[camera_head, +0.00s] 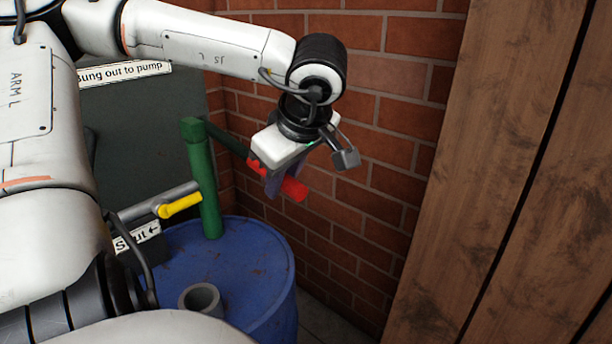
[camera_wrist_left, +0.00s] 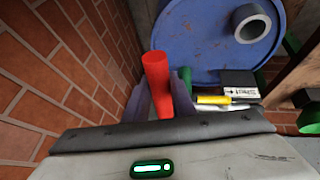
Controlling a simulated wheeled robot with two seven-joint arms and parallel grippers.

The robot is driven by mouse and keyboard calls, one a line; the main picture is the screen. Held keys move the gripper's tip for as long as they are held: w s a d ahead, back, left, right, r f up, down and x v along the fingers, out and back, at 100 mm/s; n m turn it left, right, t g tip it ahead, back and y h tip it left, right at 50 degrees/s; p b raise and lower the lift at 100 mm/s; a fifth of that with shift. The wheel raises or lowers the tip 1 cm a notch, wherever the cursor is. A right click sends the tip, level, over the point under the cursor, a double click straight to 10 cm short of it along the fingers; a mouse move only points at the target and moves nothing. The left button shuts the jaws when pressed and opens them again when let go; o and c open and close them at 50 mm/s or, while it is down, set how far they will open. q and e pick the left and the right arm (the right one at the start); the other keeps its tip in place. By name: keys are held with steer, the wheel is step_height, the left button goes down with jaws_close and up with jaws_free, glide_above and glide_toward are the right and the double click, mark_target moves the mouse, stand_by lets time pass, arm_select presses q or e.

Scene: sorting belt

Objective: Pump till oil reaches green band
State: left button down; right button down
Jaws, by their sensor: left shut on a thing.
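A green hand pump (camera_head: 207,185) stands upright on a blue drum (camera_head: 262,268). Its green lever reaches right and ends in a red grip (camera_head: 295,189). My left gripper (camera_head: 280,184) is shut on the red grip. In the left wrist view, the red grip (camera_wrist_left: 157,75) sits between the fingers of my left gripper (camera_wrist_left: 160,105). A yellow valve handle (camera_head: 180,205) is on a grey pipe left of the pump, above a label reading "Shut" with a left arrow (camera_head: 137,236). No oil level or green band shows. My right gripper is not in view.
A short grey tube (camera_head: 200,298) stands on the drum top. A sign (camera_head: 125,73) reads "Bung out to pump". A brick wall (camera_head: 385,120) is close behind the grip, and wooden planks (camera_head: 500,180) stand at the right.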

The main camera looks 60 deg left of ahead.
arm_select(q)
steer(key=shift+s+a+f+b, duration=0.15)
steer(key=shift+f+b, duration=0.25)
steer(key=shift+f, duration=0.5)
steer(key=shift+a+f+y+b, duration=0.1)
steer(key=shift+f+y+b, duration=0.35)
steer(key=shift+y+b, duration=0.05)
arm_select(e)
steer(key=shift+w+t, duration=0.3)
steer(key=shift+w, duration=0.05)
arm_select(q)
steer(key=c, duration=1.5)
jaws_free()
steer(key=shift+r, duration=0.1)
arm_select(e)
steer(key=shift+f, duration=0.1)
arm_select(q)
steer(key=p+v, duration=0.1)
steer(key=v, duration=0.8)
steer(key=shift+r+p, duration=0.1)
steer(key=shift+p, duration=0.25)
steer(key=shift+d+r, duration=0.4)
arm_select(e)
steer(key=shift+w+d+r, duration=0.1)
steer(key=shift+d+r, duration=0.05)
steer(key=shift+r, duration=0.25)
